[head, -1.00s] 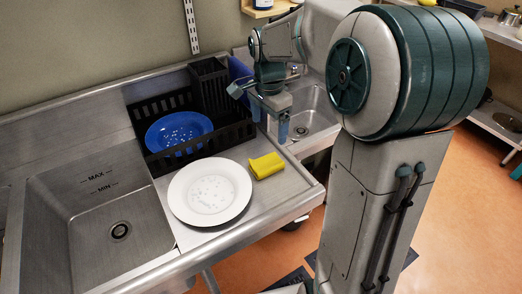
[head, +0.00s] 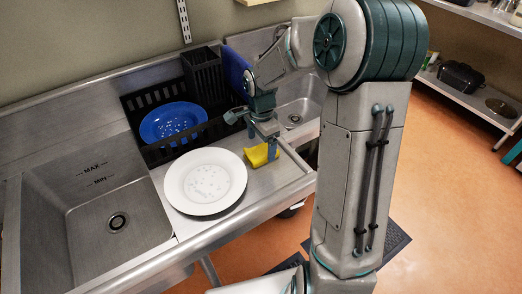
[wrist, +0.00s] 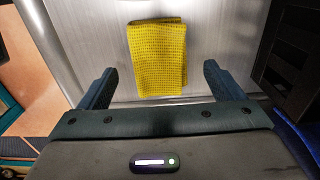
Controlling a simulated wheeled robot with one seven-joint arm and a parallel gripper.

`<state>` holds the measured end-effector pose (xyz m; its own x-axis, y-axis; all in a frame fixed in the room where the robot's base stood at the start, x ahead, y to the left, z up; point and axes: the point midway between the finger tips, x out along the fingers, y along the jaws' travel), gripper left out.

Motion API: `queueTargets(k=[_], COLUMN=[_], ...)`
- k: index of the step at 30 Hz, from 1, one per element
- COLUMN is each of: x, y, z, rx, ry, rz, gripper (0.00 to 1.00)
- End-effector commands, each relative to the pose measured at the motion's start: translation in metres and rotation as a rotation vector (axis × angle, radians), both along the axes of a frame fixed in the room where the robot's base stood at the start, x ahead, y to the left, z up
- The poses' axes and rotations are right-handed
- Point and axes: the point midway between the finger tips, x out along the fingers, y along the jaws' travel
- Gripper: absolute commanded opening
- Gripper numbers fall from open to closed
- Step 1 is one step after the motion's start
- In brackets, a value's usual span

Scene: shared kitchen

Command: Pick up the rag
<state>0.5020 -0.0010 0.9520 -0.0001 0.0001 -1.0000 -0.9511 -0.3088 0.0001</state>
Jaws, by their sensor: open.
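The rag (head: 259,156) is a folded yellow waffle-weave cloth. It lies flat on the metal counter, just right of a white plate. In the wrist view the rag (wrist: 158,58) lies ahead of and between the two fingers, with clear space on both sides. My gripper (head: 262,143) is open and empty, above the rag with its fingers pointing down. In the head view the fingers hide part of the rag. The wrist view also shows my gripper (wrist: 158,75) with its fingers wide apart. I cannot tell the exact height gap.
The white plate (head: 205,182) with small droplets lies close left of the rag. A black dish rack (head: 215,131) with a blue plate (head: 174,122) stands behind. Sinks lie left (head: 118,215) and right (head: 294,117).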

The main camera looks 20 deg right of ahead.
Motion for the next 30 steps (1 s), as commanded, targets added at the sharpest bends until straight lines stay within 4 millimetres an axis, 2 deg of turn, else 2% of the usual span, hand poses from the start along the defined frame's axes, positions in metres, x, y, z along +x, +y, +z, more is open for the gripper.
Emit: queueTargets(k=[5, 13, 18, 22, 23, 30], x=[-0.001, 0.0, 0.0, 0.0, 0.0, 0.0], y=[0.001, 0.0, 0.0, 0.0, 0.0, 0.0], z=[-0.02, -0.023, -0.023, -0.023, -0.023, -0.022], rx=[0.0, -0.001, -0.001, -0.001, -0.001, -0.001], ry=[0.002, -0.001, -0.001, -0.001, -0.001, -0.001], rz=[0.001, 0.0, 0.0, 0.0, 0.0, 0.0], gripper=[0.87, 0.87, 0.41, 0.4, 0.37, 0.37])
